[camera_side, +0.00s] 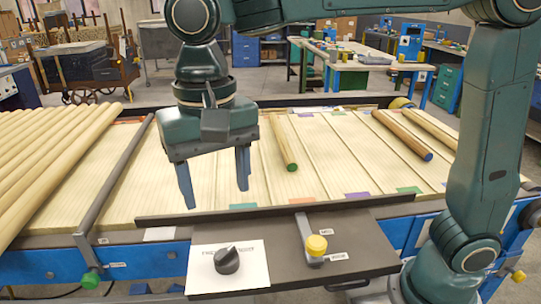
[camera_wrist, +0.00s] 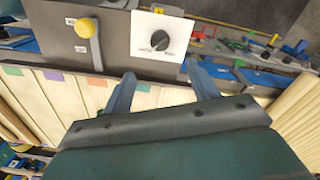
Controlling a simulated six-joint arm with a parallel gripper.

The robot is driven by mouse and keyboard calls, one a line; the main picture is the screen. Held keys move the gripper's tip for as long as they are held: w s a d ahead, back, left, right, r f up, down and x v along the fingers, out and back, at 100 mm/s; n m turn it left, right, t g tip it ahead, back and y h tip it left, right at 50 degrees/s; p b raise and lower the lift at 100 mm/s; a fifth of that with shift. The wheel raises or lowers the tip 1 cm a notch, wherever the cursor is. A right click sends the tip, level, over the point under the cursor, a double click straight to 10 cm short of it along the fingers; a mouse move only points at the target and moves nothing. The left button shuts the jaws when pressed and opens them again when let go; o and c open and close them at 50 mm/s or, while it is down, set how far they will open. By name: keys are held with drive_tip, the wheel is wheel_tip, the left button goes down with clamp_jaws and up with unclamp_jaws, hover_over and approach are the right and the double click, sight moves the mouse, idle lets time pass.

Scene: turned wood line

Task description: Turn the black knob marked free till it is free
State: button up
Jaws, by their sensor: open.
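The black knob (camera_side: 227,261) sits on a white label plate (camera_side: 256,272) at the front of the grey panel. A pale pointer line shows on its top, towards the upper right in the side view. The knob also shows in the wrist view (camera_wrist: 160,40), with small lettering on either side that I cannot read surely. My gripper (camera_side: 216,199) is open and empty, fingers pointing down. It hangs above and behind the knob, over the slatted bed's front edge. In the wrist view my gripper (camera_wrist: 160,70) has its fingertips apart, the knob beyond the gap between them.
A yellow-knobbed lever (camera_side: 316,245) stands on the panel right of the black knob. A raised dark rail (camera_side: 270,212) runs behind it. Wooden rods (camera_side: 50,160) lie piled at left; a green-ended rod (camera_side: 283,143) lies on the bed behind my gripper.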

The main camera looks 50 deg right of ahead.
sight(226, 252)
drive_tip(key=shift+f, duration=0.15)
wheel_tip(226, 252, down, 14)
drive_tip(key=shift+r, duration=0.25)
idle(0.5)
drive_tip(key=c, duration=1)
